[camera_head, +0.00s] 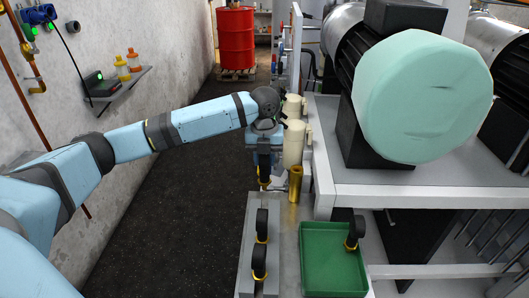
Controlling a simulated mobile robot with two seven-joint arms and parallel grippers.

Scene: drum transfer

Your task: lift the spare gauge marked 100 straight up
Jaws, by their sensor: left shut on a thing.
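My left gripper (264,172) points down at the far end of a narrow grey rack (246,240). It is shut on a dark gauge with a yellow fitting (265,182), mostly hidden by the gripper. I cannot read a marking on it, nor tell whether it is clear of the rack. Two more dark gauges with yellow collars stand in the rack, one in the middle (262,222) and one nearer (259,260). Their dials do not show. My right gripper is out of view.
A green tray (312,289) with another dark gauge (355,231) at its right side lies right of the rack. A brass cylinder (296,184) and cream cylinders (294,144) stand close right of my gripper. A machine shelf (420,183) is at right. Open floor (185,200) lies left.

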